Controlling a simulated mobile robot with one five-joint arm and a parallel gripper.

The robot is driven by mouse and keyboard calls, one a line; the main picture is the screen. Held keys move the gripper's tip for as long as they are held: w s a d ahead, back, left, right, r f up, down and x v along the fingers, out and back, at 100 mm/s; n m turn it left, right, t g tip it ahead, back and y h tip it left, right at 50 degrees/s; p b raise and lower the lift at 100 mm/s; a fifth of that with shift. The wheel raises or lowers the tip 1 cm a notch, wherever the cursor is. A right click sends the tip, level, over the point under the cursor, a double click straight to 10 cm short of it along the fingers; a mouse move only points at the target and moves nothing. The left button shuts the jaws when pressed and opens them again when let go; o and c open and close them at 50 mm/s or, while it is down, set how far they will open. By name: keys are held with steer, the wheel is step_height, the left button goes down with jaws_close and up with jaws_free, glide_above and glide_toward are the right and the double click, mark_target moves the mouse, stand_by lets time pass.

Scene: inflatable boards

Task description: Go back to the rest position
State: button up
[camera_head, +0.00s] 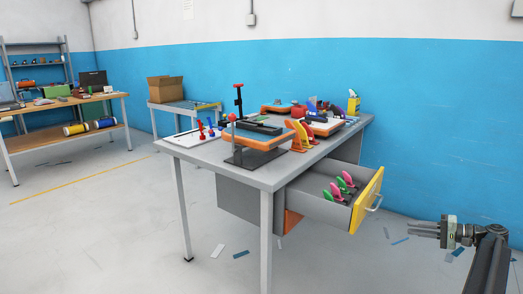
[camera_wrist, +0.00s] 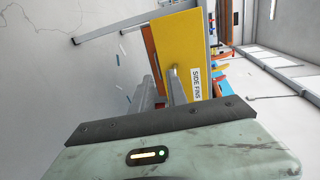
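My gripper (camera_head: 412,229) is at the lower right of the head view, held in the air to the right of the workbench. It is apart from the open drawer (camera_head: 325,208) and its handle. In the wrist view the grey fingers (camera_wrist: 166,92) point toward the yellow drawer front (camera_wrist: 182,50), labelled "SIDE FINS". I see nothing held in the fingers, but their gap is too unclear to judge. The drawer holds several pink and green fins (camera_head: 345,186).
The workbench (camera_head: 215,155) carries an orange-edged board fixture (camera_head: 258,135), orange and yellow fins (camera_head: 299,136) and other parts. A cardboard box (camera_head: 165,89) and a wooden-topped table (camera_head: 60,106) stand behind to the left. Small scraps lie on the floor. The left foreground floor is mostly clear.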

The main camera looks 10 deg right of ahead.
steer(key=w+a+f+n+g+h, duration=0.1)
steer(key=w+a+f+g, duration=0.2)
steer(key=a, duration=0.8)
steer(key=a+f+n+g, duration=0.15)
steer(key=a+f, duration=0.35)
steer(key=a, duration=0.5)
steer(key=w+a+f+n+g+h, duration=0.1)
steer(key=w+a+f+g, duration=0.2)
steer(key=a, duration=0.8)
steer(key=s+a+f+n+g+h+p, duration=0.15)
steer(key=s+a+f+n+h, duration=0.35)
steer(key=a, duration=0.7)
steer(key=s+a+f+n+g+h, duration=0.15)
steer(key=s+a+h, duration=0.25)
steer(key=s+a, duration=0.5)
step_height(320, 180, up, 32)
steer(key=w+a+p, duration=0.1)
steer(key=w+p, duration=0.1)
steer(key=p, duration=2.9)
steer(key=shift+a+g+y+p, duration=0.3)
steer(key=shift+a+g, duration=0.05)
steer(key=shift+g, duration=0.1)
steer(key=shift+w, duration=0.15)
steer(key=shift+d, duration=0.1)
